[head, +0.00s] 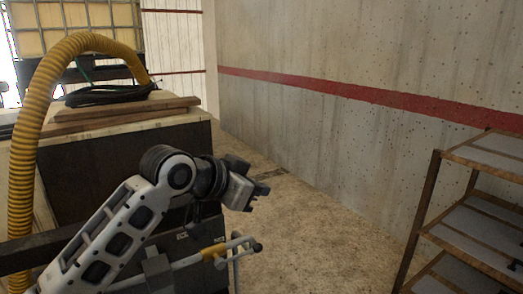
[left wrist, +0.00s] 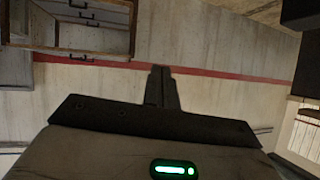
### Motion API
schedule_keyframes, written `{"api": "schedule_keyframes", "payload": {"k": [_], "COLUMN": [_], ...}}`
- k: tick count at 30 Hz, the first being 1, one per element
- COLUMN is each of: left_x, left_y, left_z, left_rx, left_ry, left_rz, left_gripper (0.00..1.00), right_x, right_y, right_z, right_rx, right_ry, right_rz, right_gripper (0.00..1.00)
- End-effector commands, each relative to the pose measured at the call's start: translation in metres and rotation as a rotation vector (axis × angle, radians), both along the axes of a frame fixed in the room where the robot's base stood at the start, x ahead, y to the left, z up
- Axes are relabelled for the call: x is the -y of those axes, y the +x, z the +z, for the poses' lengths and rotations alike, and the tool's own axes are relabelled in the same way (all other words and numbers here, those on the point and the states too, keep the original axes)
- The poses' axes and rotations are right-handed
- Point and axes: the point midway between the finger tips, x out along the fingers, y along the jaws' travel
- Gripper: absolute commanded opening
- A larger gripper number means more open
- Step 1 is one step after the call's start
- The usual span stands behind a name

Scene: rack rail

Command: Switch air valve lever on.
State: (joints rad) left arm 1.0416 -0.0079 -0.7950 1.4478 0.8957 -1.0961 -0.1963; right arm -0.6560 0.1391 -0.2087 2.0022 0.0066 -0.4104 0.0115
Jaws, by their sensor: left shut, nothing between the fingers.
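My left gripper (head: 262,190) is at the centre of the head view, its fingers pointing right, above the floor and clear of the wall. In the left wrist view its fingers (left wrist: 161,72) are together with nothing between them. Below it in the head view is a pale pipe-like assembly with a yellow band (head: 213,251). A thin bar with a dark knob (head: 257,247) sticks out at its right end. This may be the air valve lever, but I cannot tell its position. The gripper is apart from it. My right gripper is not in view.
A dark cabinet (head: 105,168) with wooden boards (head: 120,111) on top stands at left, with a yellow corrugated hose (head: 22,165) beside it. A metal shelf rack (head: 430,215) stands at right. A concrete wall (head: 330,140) with a red stripe runs behind open floor (head: 310,235).

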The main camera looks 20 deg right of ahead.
Motion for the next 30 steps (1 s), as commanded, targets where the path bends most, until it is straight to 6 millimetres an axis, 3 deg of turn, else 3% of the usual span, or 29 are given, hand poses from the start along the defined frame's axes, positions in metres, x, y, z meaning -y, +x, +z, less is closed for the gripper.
{"api": "schedule_keyframes", "payload": {"k": [6, 13, 26, 30], "left_x": [0.003, 0.005, 0.005, -0.003], "left_y": [-0.009, -0.015, -0.016, -0.016], "left_z": [0.051, 0.079, 0.084, 0.063], "left_rx": [0.005, 0.002, -0.002, -0.032], "left_ry": [-0.002, -0.001, -0.001, -0.01], "left_rz": [-0.002, -0.001, 0.0, 0.017], "left_gripper": [0.0, 0.0, 0.0, 0.0], "right_x": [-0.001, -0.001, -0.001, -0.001], "right_y": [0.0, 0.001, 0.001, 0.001], "right_z": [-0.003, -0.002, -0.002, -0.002], "right_rx": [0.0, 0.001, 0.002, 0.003], "right_ry": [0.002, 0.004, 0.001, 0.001], "right_rz": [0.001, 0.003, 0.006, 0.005], "right_gripper": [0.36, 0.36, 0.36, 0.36]}}
